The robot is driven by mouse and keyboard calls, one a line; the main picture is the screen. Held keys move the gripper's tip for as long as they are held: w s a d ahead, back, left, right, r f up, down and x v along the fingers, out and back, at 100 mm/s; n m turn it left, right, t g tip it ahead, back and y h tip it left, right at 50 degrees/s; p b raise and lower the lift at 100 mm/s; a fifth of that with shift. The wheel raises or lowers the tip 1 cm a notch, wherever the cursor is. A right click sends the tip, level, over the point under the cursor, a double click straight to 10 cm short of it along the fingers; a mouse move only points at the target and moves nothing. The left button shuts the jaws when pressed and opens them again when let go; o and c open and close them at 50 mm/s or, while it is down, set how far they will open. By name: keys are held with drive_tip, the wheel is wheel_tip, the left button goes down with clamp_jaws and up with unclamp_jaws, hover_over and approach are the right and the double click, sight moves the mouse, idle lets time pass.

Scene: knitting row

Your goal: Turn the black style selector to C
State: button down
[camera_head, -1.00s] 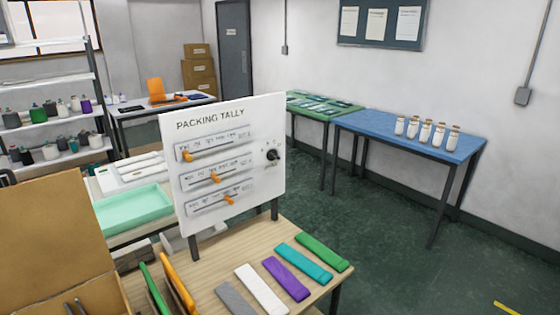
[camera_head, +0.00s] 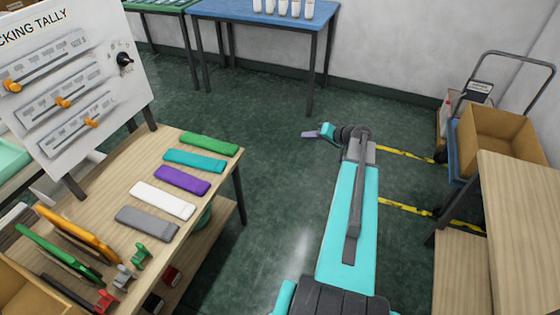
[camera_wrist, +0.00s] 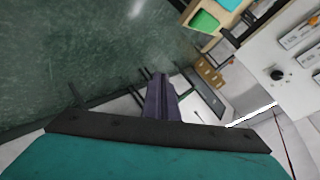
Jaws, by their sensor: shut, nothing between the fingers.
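The black style selector (camera_head: 124,59) is a small round knob on the right side of the white Packing Tally board (camera_head: 100,97), at the left of the head view. Its letter marks are too small to read. In the wrist view the knob (camera_wrist: 277,75) shows on the white board (camera_wrist: 262,58) at the right. My gripper (camera_head: 308,134) is at the end of the turquoise arm, to the right of the board and well apart from the knob. In the wrist view its purple fingers (camera_wrist: 160,88) are together and empty.
The wooden table (camera_head: 215,184) below the board holds coloured strips, including a purple one (camera_head: 182,180). A blue table (camera_head: 230,10) with white jars stands behind. A trolley with a cardboard box (camera_head: 497,135) is at the right. Green floor lies open between.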

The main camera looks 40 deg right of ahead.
drive_tip(key=s+d+r+m+t+h, duration=0.1)
drive_tip(key=s+d+r+h, duration=0.1)
drive_tip(key=s+d+r, duration=0.4)
drive_tip(key=s+d+r+t+h+b, duration=0.1)
drive_tip(key=s+d+r+t+h, duration=0.1)
drive_tip(key=s+d+r, duration=0.4)
drive_tip(key=s+d+r+m+t+h+b, duration=0.1)
drive_tip(key=s+d+r+h, duration=0.3)
drive_tip(key=d+r, duration=1)
drive_tip(key=s+d+t, duration=0.1)
drive_tip(key=s+d, duration=0.2)
drive_tip(key=shift+d+m, duration=0.3)
drive_tip(key=shift+d, duration=0.05)
drive_tip(key=shift+s, duration=0.1)
